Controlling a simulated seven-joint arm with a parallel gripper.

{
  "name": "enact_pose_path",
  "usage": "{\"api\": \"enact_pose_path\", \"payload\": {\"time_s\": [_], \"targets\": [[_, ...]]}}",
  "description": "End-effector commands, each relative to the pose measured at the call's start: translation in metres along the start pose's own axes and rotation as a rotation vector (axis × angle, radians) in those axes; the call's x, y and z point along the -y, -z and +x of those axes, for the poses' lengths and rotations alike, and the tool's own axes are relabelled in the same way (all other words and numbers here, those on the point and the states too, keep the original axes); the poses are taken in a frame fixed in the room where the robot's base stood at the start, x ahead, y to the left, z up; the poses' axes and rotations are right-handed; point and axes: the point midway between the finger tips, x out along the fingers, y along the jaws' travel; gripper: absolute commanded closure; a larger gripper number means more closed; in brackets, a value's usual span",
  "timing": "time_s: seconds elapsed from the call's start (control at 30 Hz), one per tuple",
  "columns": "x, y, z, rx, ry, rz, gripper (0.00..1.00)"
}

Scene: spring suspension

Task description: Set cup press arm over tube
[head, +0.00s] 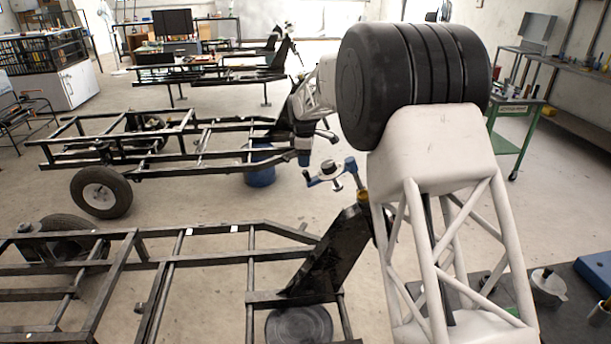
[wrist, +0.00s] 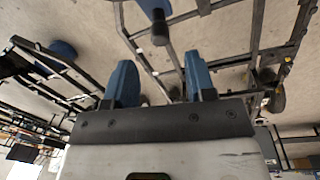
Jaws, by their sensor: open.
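The near black frame (head: 250,256) with its slanted post (head: 330,250) fills the lower left. Another wheeled frame (head: 180,140) and a blue drum (head: 259,168) stand behind. A dark bench (head: 570,290) is at the lower right. Open floor lies between the frames.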

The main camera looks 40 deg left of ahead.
Motion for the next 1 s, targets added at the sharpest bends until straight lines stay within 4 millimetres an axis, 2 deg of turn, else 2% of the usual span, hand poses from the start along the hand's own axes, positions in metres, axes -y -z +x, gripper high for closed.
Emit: {"api": "enact_pose_path", "payload": {"time_s": [0.37,1.0], "targets": [[0.000,-0.001,0.007,0.000,0.001,0.001,0.50],[0.000,-0.001,0.072,0.000,0.000,0.001,0.50]]}}
